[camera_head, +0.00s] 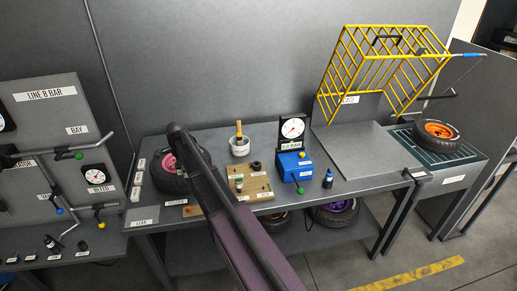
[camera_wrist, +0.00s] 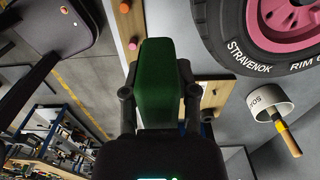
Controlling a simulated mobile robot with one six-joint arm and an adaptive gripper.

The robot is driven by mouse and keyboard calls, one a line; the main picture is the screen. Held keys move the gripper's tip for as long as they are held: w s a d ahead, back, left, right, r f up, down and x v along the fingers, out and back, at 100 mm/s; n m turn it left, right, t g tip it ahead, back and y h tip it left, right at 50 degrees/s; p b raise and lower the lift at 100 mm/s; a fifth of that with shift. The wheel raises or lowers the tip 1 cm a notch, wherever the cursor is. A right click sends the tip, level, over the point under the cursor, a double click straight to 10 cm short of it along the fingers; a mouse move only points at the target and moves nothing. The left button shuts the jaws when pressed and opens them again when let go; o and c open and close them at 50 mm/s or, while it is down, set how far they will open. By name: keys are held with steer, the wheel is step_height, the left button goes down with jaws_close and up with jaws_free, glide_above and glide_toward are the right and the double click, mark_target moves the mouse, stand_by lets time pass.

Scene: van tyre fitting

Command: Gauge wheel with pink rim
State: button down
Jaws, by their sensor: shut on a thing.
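My gripper cannot be made out in the head view.
A white cup (camera_head: 239,147) with a wooden-handled tool, a wooden board (camera_head: 250,187) with small parts, a dial gauge (camera_head: 292,128) and a blue box (camera_head: 294,167) stand on the bench. A yellow cage (camera_head: 375,65) rises at right.

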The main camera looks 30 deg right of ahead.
mark_target(188, 180)
steer(key=shift+s+f+b, duration=0.15)
steer(key=shift+f+b, duration=0.45)
steer(key=shift+f, duration=0.1)
steer(key=shift+s+f+b, duration=0.15)
steer(key=shift+f+b, duration=0.4)
steer(key=shift+f, duration=0.1)
steer(key=shift+f+b, duration=1.45)
steer(key=shift+f, duration=0.05)
steer(key=shift+a, duration=0.1)
